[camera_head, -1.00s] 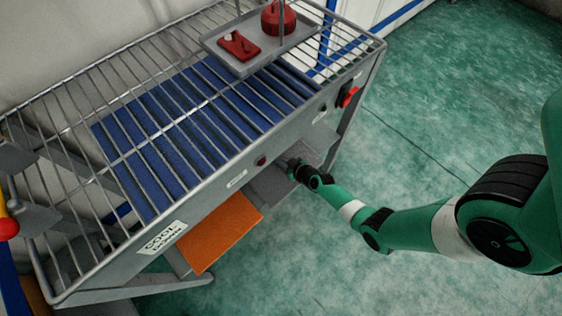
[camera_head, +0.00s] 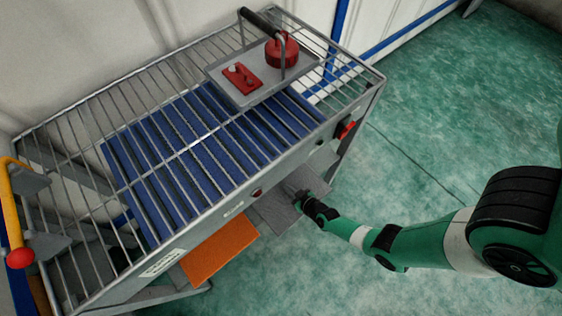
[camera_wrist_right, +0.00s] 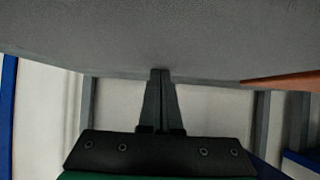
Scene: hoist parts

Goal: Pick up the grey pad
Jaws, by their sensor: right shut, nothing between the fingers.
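A grey pad (camera_head: 277,212) sticks out from the front of the cart, right of the orange pad (camera_head: 219,249). A second, lighter grey flat piece (camera_head: 314,170) shows just right of it. My right gripper (camera_head: 301,199) is at the outer edge of these grey pieces. In the right wrist view its fingers (camera_wrist_right: 160,72) are shut and empty, with the tips at the edge of a broad grey surface (camera_wrist_right: 150,35). Whether they touch it I cannot tell. My left gripper is out of view.
The cart's wire rack (camera_head: 75,150) lies over blue slats (camera_head: 190,160). A grey tray (camera_head: 228,88) on it carries a red round weight (camera_head: 281,50) and a red block (camera_head: 241,77). A yellow bar with a red ball (camera_head: 20,258) is at left. Green floor (camera_head: 430,130) is clear at right.

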